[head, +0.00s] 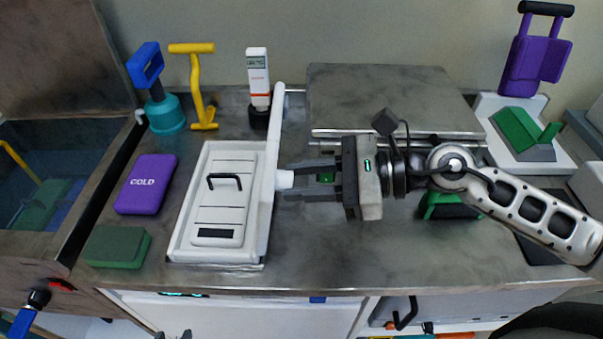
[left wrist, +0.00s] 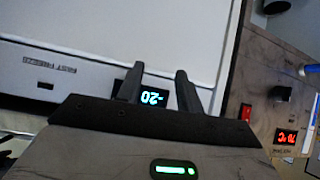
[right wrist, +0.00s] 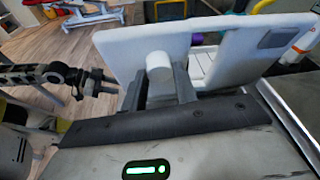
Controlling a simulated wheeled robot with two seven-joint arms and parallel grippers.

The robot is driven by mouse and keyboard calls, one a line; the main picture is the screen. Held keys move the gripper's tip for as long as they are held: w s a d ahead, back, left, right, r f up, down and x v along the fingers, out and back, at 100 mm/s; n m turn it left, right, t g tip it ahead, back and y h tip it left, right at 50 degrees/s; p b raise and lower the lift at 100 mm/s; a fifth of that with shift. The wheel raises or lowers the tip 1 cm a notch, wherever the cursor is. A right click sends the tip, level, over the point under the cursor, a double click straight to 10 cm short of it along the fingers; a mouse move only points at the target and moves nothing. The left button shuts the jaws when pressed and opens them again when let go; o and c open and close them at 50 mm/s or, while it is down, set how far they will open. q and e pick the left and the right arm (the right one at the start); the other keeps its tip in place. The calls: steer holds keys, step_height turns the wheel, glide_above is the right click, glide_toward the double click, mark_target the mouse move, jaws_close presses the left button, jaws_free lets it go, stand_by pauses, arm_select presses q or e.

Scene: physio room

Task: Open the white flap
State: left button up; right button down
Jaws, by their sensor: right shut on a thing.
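The white flap (head: 269,165) stands up almost on edge along the right side of a white box (head: 180,225). Its round white knob (head: 284,180) sticks out to the right. My right gripper (head: 288,181) is shut on the knob, with a finger on each side. In the right wrist view the flap (right wrist: 115,55) spreads broad behind the knob (right wrist: 159,68). My left gripper (left wrist: 155,85) is open and empty in front of a white panel with a lit -20 display; only its tips show at the bottom edge of the head view (head: 174,334).
Inside the box lies a white panel with a black handle (head: 224,178). A purple COLD pack (head: 146,184) and green block (head: 117,247) lie left of it. A white device (head: 258,78) stands behind the flap. A grey lid (head: 385,95) lies behind my right gripper.

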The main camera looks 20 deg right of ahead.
steer(key=c, duration=1.1)
jaws_free()
steer(key=b+v, duration=0.3)
steer(key=v, duration=1.3)
